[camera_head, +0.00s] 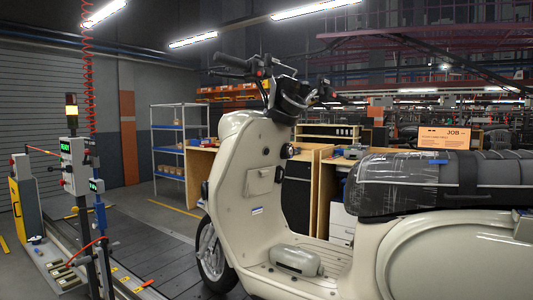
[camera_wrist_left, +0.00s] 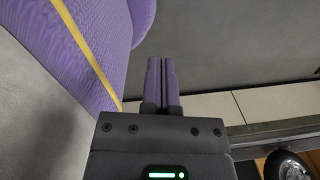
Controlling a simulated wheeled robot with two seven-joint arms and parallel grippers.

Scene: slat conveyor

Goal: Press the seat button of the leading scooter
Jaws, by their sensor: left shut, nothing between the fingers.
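A cream scooter (camera_head: 250,185) stands large in the head view, its front wheel (camera_head: 212,258) toward the left. Its dark seat (camera_head: 440,182) is wrapped in clear plastic. A small dark round fitting (camera_head: 288,151) sits on its front shield; I cannot make out a seat button for certain. My left gripper (camera_wrist_left: 161,62) shows only in the left wrist view, shut and empty. A purple textured surface (camera_wrist_left: 70,45) with a yellow stripe lies just left of its fingers; I cannot tell whether they touch. My right gripper is in neither view.
A post with a signal light (camera_head: 71,108) and a red coiled hose (camera_head: 88,90) stand at left. Shelves (camera_head: 181,140), workbenches and an orange JOB sign (camera_head: 446,138) are behind. Slatted floor (camera_head: 150,245) left of the wheel is clear.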

